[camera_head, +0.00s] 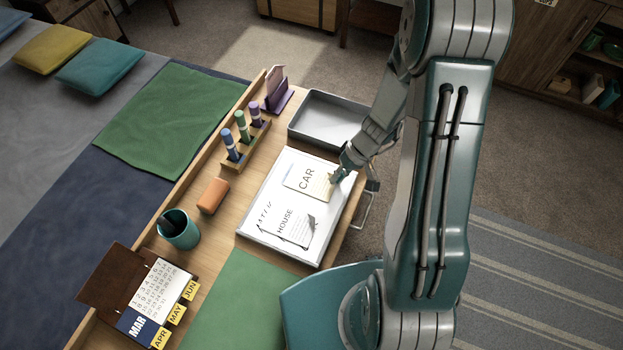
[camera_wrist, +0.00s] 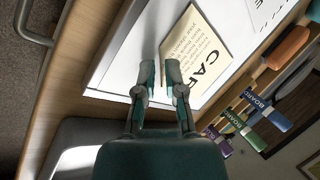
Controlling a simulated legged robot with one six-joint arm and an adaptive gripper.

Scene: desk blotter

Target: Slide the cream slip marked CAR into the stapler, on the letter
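The cream slip marked CAR (camera_head: 306,177) lies on the white board (camera_head: 262,227); it also shows in the wrist view (camera_wrist: 196,58). A white sheet marked HOUSE (camera_head: 287,218) lies on the same board, nearer the front; I cannot tell if it is the letter. My gripper (camera_head: 337,177) is low over the board at the slip's right edge. In the wrist view my gripper (camera_wrist: 160,68) has its two fingers apart, with one tip at the slip's edge and nothing clearly between them. Contact with the slip cannot be told. I cannot make out a stapler.
A grey tray (camera_head: 297,128) stands beyond the board. A rack with markers (camera_head: 240,127), an orange block (camera_head: 213,195), a teal cup (camera_head: 184,239) and a calendar (camera_head: 158,284) stand along the left. A green blotter (camera_head: 240,305) covers the desk nearer me.

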